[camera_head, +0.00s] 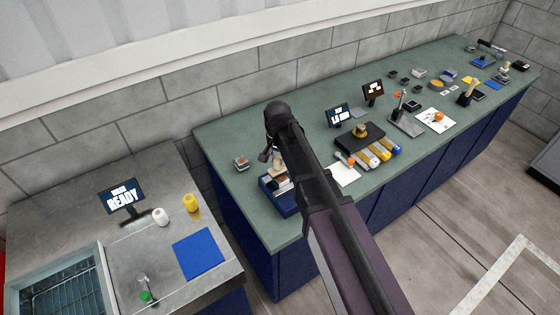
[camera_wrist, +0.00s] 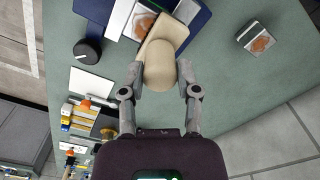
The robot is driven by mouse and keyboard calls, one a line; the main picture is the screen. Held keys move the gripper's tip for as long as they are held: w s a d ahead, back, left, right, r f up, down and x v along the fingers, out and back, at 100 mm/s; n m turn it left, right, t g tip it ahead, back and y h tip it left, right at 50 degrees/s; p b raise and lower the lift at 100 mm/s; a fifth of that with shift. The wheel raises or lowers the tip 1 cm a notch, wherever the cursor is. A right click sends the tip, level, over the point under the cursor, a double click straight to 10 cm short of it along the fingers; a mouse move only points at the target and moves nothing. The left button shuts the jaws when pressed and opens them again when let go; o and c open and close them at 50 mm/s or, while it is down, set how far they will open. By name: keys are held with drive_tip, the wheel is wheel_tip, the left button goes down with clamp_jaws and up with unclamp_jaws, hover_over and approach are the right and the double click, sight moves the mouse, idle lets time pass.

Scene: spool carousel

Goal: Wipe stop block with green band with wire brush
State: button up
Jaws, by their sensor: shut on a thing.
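My gripper (camera_wrist: 159,72) is shut on the wire brush (camera_wrist: 162,58), whose pale rounded wooden handle sits between the fingers. The brush's bristles are hidden. In the head view my gripper (camera_head: 276,155) is over the near left end of the green counter. A stop block (camera_wrist: 145,22) with an orange-brown patch lies in the blue tray (camera_wrist: 200,22), beside the brush head; I cannot tell whether they touch. Another block (camera_wrist: 262,40) with a similar patch stands apart on the counter, also in the head view (camera_head: 241,163). No green band can be made out on either.
A black knob-like thing (camera_wrist: 88,52) and a white sheet (camera_wrist: 92,84) lie near the tray. Bare counter surrounds the separate block. A grey bench with a blue mat (camera_head: 198,254) is at left.

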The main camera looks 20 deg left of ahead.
drive_tip(key=shift+f, duration=0.15)
drive_tip(key=shift+s, duration=0.1)
idle(0.5)
drive_tip(key=shift+s+d, duration=1.25)
drive_tip(key=shift+d, duration=0.25)
drive_tip(key=shift+r, duration=0.2)
drive_tip(key=shift+r+p, duration=2.95)
drive_tip(key=shift+r, duration=0.1)
drive_tip(key=shift+r+p, duration=1.4)
drive_tip(key=shift+p, duration=0.1)
drive_tip(key=shift+w+d+f+b, duration=0.1)
drive_tip(key=shift+f+b, duration=0.25)
drive_tip(key=shift+f, duration=0.25)
